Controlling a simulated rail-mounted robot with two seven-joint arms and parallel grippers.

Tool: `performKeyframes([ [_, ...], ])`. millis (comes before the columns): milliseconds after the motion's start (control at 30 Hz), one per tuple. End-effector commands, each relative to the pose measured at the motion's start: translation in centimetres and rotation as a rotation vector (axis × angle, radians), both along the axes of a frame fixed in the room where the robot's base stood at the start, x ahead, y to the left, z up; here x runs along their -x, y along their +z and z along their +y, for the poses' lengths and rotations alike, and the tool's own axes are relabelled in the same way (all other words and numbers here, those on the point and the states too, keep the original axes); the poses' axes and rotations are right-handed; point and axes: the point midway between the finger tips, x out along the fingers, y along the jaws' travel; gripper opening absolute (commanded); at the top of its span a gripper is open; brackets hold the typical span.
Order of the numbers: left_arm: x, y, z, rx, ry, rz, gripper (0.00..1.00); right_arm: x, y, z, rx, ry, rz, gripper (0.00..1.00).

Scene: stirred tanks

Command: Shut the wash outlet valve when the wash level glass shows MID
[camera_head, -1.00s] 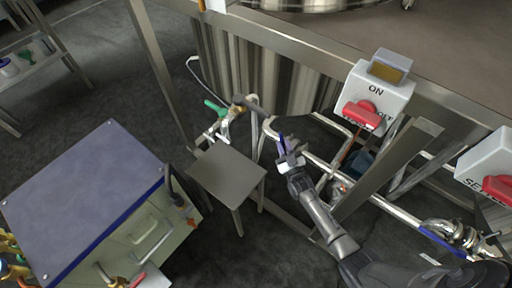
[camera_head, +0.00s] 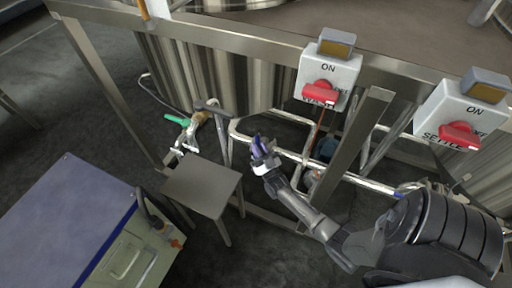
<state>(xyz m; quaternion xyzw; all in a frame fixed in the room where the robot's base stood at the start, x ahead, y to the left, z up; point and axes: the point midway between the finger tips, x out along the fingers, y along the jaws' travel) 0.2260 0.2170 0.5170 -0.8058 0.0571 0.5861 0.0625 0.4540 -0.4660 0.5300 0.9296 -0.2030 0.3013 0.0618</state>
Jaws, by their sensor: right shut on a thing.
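My right gripper (camera_head: 264,160) is low among the pipes under the wash tank (camera_head: 215,70). It is shut on a blue lever (camera_head: 257,143), which looks like the handle of the wash outlet valve. The fingers cover most of the valve body, so its exact position cannot be told. The wash switch box (camera_head: 329,76), with a red knob (camera_head: 320,93) and an amber-topped cap, is on the frame above and right of the gripper. No level glass reading can be made out. My left gripper is out of view.
A grey stool (camera_head: 203,185) stands left of the gripper. A green-handled valve (camera_head: 178,119) is behind the stool. The settle switch box (camera_head: 466,112) is at the right. A blue-topped cabinet (camera_head: 65,225) fills the lower left. A steel frame leg (camera_head: 359,135) rises right of the gripper.

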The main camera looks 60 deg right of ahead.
Motion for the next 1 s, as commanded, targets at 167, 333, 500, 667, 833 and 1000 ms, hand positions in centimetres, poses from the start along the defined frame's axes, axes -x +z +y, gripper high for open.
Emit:
performKeyframes([
  [167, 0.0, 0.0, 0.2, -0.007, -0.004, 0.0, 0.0, 0.0, -0.1, 0.0, -0.005, -0.001, 0.001, 0.2],
  [333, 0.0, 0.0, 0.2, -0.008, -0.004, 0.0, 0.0, 0.0, -0.1, 0.0, -0.003, 0.0, 0.001, 0.37],
  [500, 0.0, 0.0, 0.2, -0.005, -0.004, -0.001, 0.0, 0.0, -0.1, 0.0, -0.003, 0.0, 0.001, 0.42],
  [667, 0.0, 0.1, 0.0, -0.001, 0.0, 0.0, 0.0, 0.1, -0.1, 0.1, -0.002, 0.0, 0.001, 0.42],
  [833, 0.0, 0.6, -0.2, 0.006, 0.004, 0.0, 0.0, 1.3, -1.0, 0.6, -0.004, -0.001, 0.005, 0.42],
  [1000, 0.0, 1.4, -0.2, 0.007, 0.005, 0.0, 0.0, 3.7, -2.9, 1.7, -0.004, 0.0, 0.006, 0.42],
])
